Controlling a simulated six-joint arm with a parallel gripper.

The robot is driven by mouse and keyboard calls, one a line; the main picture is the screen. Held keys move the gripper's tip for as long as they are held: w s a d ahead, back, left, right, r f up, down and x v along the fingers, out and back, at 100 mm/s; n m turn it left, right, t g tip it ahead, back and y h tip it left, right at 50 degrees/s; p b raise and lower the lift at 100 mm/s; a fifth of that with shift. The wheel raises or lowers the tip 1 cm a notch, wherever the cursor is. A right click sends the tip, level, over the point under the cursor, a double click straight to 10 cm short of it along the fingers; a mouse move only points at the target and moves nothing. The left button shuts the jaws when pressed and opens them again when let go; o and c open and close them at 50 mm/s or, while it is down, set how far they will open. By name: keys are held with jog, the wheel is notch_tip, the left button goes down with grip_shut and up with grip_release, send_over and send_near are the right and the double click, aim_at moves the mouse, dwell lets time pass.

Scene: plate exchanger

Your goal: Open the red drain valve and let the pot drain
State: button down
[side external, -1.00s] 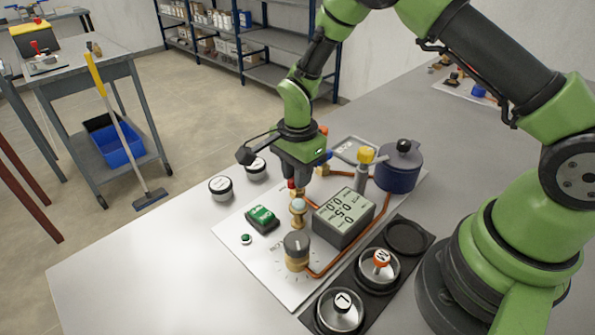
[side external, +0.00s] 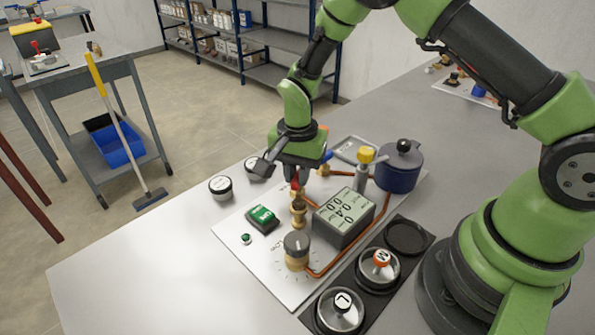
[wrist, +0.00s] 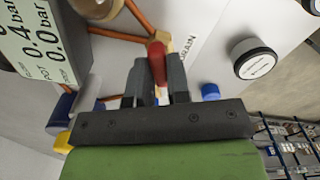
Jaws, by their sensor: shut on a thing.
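The red drain valve handle (wrist: 157,62) sits on a brass fitting beside the word DRAIN in the wrist view. My gripper (wrist: 158,75) has its dark fingers closed on either side of this handle. In the side view my gripper (side external: 297,181) points down over the fittings, and only a little red shows below it. The dark blue pot (side external: 399,172) stands at the back right of the board with its lid on. The pot's inside is hidden. The grey display box (side external: 344,217) reads 0.4 bar and 0.0.
A yellow-handled valve (side external: 366,155) stands between my gripper and the pot. A green switch (side external: 262,217), a grey knob (side external: 296,246) and copper pipes share the white board. Round weights (side external: 340,309) sit on a black tray in front.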

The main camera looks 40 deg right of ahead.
jog(key=n, duration=1.2)
jog(key=shift+n, duration=0.3)
jog(key=shift+w, duration=0.1)
dwell(0.3)
jog(key=c, duration=1.1)
grip_release()
jog(key=shift+r, duration=0.1)
notch_tip(320, 180, up, 10)
jog(key=shift+f, duration=0.1)
